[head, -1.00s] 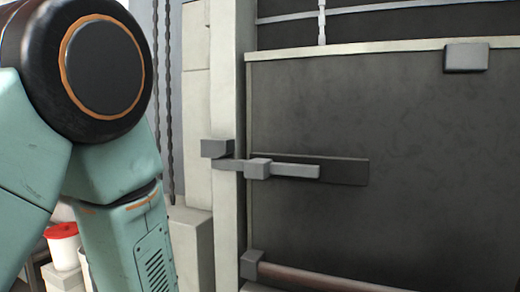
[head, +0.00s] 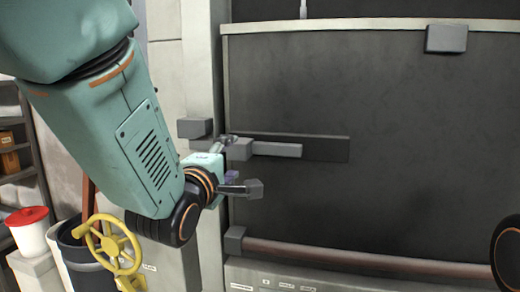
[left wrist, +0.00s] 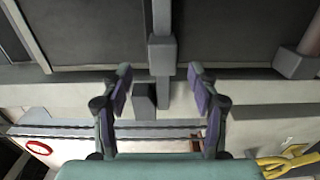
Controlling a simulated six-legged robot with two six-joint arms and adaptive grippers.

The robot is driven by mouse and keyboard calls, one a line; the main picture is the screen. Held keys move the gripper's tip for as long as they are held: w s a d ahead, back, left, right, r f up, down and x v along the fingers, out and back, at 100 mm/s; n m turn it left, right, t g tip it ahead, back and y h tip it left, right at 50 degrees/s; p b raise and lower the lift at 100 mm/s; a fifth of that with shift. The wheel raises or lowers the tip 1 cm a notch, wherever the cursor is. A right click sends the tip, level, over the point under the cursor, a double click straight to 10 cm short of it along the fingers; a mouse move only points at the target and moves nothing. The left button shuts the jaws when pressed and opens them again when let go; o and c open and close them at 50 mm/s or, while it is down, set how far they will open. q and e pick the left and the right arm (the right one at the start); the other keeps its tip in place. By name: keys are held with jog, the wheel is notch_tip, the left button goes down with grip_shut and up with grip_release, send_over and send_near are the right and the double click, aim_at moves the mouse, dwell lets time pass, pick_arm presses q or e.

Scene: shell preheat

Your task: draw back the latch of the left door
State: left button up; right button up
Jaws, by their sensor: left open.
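The left door (head: 400,180) is a dark panel with a pale top edge. Its latch is a grey bar (head: 285,150) lying level on a dark strip (head: 328,148), with a square block (head: 240,149) on it. The latch bar also shows in the left wrist view (left wrist: 164,88), its end reaching over the pale frame beside a dark keeper block (left wrist: 144,100). My left gripper (head: 246,164) is open at the latch's left end. In the left wrist view its fingers (left wrist: 160,83) appear on either side of the bar, apart from it. My right gripper is out of view.
A grey block (head: 447,38) sits on the door's top edge. A brown rail (head: 350,256) runs along the bottom. A yellow handwheel (head: 110,245) and a red-lidded white bucket (head: 30,230) stand lower left. Part of my right arm shows at the right edge.

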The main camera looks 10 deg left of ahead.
aim_at(236, 153)
pick_arm(q)
jog(key=w, duration=0.2)
jog(key=w+p, duration=0.1)
jog(key=w, duration=0.4)
jog(key=shift+w+a+f+p, duration=0.2)
jog(key=shift+a+f+p, duration=0.1)
jog(key=shift+a, duration=0.05)
jog(key=shift+d+r, duration=0.2)
jog(key=shift+d, duration=0.15)
jog(key=shift+w+a+f, duration=0.1)
jog(key=shift+a, duration=0.2)
jog(key=shift+w+a+f, duration=0.1)
jog(key=shift+w+a, duration=0.05)
jog(key=shift+w, duration=0.05)
jog(key=c, duration=0.3)
jog(key=shift+s+d, duration=0.1)
jog(key=shift+d, duration=0.25)
jog(key=c, duration=0.5)
jog(key=shift+a, duration=0.15)
grip_shut()
